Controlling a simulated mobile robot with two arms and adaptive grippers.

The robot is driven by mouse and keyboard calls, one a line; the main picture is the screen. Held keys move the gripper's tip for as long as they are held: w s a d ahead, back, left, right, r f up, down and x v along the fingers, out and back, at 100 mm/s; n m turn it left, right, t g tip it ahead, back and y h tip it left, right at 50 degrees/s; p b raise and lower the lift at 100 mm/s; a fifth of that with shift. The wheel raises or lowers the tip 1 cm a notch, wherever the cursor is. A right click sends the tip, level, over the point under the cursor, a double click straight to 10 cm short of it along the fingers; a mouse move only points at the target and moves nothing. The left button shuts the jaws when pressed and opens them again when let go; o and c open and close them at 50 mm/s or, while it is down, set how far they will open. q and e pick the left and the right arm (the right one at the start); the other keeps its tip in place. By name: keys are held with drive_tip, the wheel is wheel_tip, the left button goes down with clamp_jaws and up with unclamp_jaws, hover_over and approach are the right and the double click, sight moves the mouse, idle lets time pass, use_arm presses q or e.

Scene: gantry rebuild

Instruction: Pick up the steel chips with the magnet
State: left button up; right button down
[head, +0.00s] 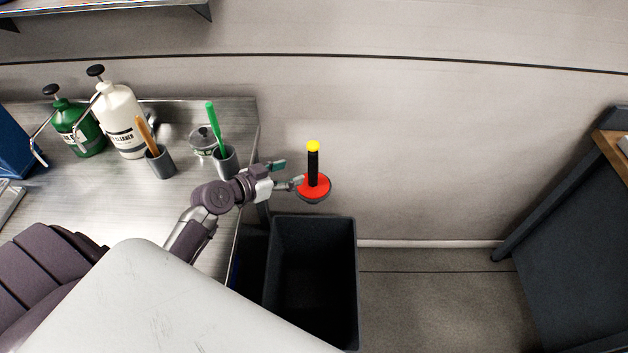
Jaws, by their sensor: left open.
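The magnet (313,170) has a red disc base, a black upright handle and a yellow knob on top. It appears just beyond the back edge of the dark bin, right of the metal counter, and I cannot tell what it rests on. My left gripper (284,174) is open, with its fingers pointing right at the magnet. The lower finger overlaps the left edge of the red disc or lies very close to it; I cannot tell if they touch. I cannot make out any steel chips. My right gripper is not in view.
The open dark bin (312,222) stands right of the metal counter (120,200). The counter holds a green bottle (78,127), a white bottle (122,120), two grey cups with brushes (160,163) and a small jar (203,140). Floor right of the bin is clear.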

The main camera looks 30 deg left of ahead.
sight(309, 166)
use_arm(q)
drive_tip(key=x, duration=0.2)
drive_tip(key=p+x, duration=0.1)
drive_tip(key=x, duration=0.1)
drive_tip(key=p+x, duration=0.1)
drive_tip(key=x, duration=0.1)
drive_tip(key=shift+w+d+r, duration=0.15)
drive_tip(key=shift+d+r, duration=0.15)
drive_tip(key=shift+x, duration=1.15)
drive_tip(key=shift+w+d+f, duration=0.15)
drive_tip(key=shift+f, duration=0.15)
drive_tip(key=shift+c, duration=0.5)
drive_tip(key=shift+r, duration=0.1)
clamp_jaws()
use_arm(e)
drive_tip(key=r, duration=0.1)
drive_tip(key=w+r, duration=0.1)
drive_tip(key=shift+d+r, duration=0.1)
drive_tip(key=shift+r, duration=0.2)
